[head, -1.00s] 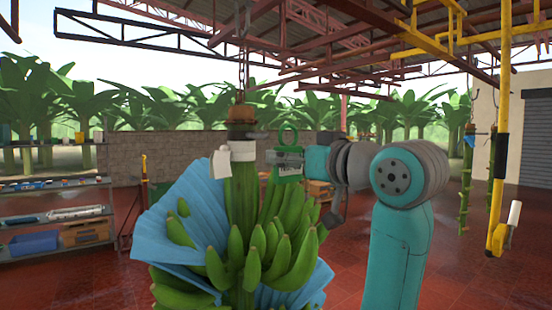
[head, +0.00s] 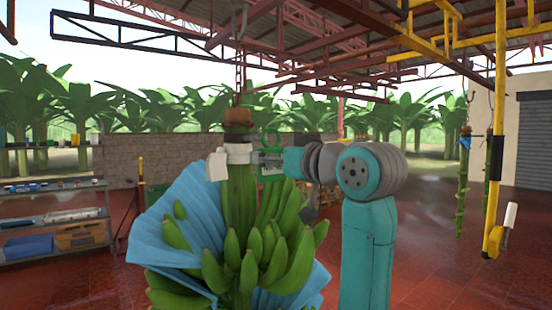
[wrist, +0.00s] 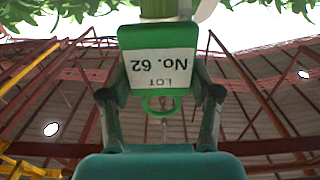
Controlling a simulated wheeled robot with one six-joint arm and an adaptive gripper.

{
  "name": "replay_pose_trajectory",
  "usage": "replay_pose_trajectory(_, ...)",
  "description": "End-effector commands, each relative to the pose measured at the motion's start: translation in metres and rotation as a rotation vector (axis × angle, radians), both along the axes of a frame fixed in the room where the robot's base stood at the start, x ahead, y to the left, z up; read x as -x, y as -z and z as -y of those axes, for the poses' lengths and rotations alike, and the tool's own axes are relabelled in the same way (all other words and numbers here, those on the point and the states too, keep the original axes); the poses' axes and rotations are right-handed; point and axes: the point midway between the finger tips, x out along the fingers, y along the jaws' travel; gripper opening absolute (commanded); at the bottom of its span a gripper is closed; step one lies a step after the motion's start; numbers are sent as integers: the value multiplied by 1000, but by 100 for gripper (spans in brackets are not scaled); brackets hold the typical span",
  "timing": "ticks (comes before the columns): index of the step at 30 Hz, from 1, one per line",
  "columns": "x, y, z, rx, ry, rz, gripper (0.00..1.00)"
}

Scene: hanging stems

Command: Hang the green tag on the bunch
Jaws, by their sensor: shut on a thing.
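The green tag (head: 270,168) has a ring on top and a white face. In the wrist view the tag (wrist: 160,72) reads "LOT No. 62" upside down, with its green ring (wrist: 160,104) below the plate. My gripper (head: 262,158) is shut on the tag, a finger at each side in the wrist view (wrist: 160,92). The banana bunch (head: 255,260) hangs upright, with green fruit and blue sheeting. The tag is close to the right side of its stem (head: 239,195), just by the white band (head: 239,153). I cannot tell whether they touch. The stem top (wrist: 165,9) shows beyond the tag.
A white piece (head: 216,166) sits at the stem's left side. The bunch hangs from a chain (head: 240,85) under roof beams. A shelf (head: 55,215) stands at the left. A yellow post (head: 497,130) hangs at the right. The red floor (head: 440,260) between is open.

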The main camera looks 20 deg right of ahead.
Motion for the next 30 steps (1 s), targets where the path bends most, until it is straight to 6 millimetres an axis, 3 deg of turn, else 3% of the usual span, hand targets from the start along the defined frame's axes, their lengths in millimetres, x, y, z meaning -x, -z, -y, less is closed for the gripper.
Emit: replay_pose_trajectory(30,-10,0,-3,0,0,-1,43)
